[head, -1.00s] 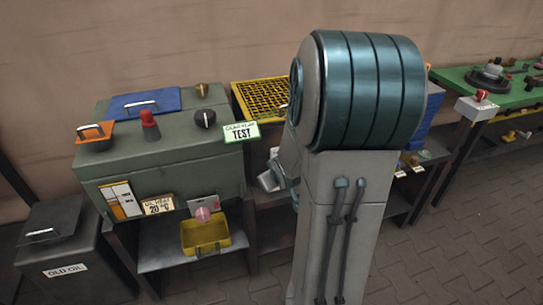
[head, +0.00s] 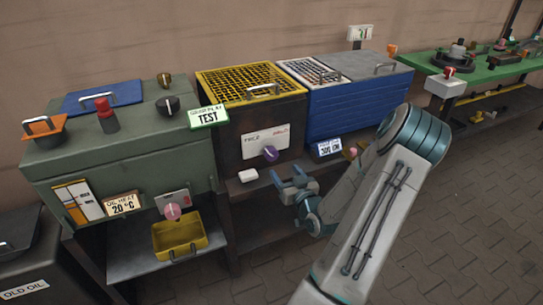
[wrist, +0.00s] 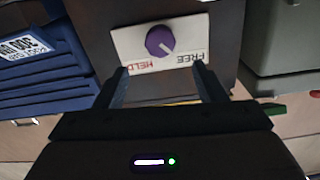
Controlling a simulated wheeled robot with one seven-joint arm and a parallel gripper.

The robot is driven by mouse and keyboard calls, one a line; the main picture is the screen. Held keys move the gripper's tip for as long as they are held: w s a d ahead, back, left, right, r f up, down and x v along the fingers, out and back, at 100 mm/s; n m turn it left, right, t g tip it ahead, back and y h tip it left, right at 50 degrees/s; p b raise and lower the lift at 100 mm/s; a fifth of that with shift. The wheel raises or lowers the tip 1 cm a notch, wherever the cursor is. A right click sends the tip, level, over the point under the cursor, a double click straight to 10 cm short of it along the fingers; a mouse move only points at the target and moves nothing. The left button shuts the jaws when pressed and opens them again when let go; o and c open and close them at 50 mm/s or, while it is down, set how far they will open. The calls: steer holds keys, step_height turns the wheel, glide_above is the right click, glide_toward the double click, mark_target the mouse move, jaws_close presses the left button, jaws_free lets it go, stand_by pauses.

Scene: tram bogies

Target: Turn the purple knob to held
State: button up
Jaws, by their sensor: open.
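The purple knob (head: 270,153) sits on a white plate (head: 259,139) on the front of the dark box with the yellow mesh top. In the wrist view the knob (wrist: 159,40) shows a white pointer line slanting toward the word FREE; HELD is at the other end of the plate (wrist: 127,42). My gripper (head: 288,181) is in front of the box, a little below and right of the knob in the head view. Its fingers are apart and empty. In the wrist view my gripper (wrist: 160,76) faces the plate, with the knob beyond the fingertips and roughly between them, not touched.
A green cabinet (head: 130,145) with other knobs and a pink knob (head: 172,211) stands left. A blue box (head: 340,112) stands right of the dark box. A yellow tray (head: 180,236) is lower left.

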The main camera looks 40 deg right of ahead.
mark_target(273, 156)
steer(key=x, duration=1.1)
steer(key=shift+w, duration=0.3)
steer(key=c, duration=1)
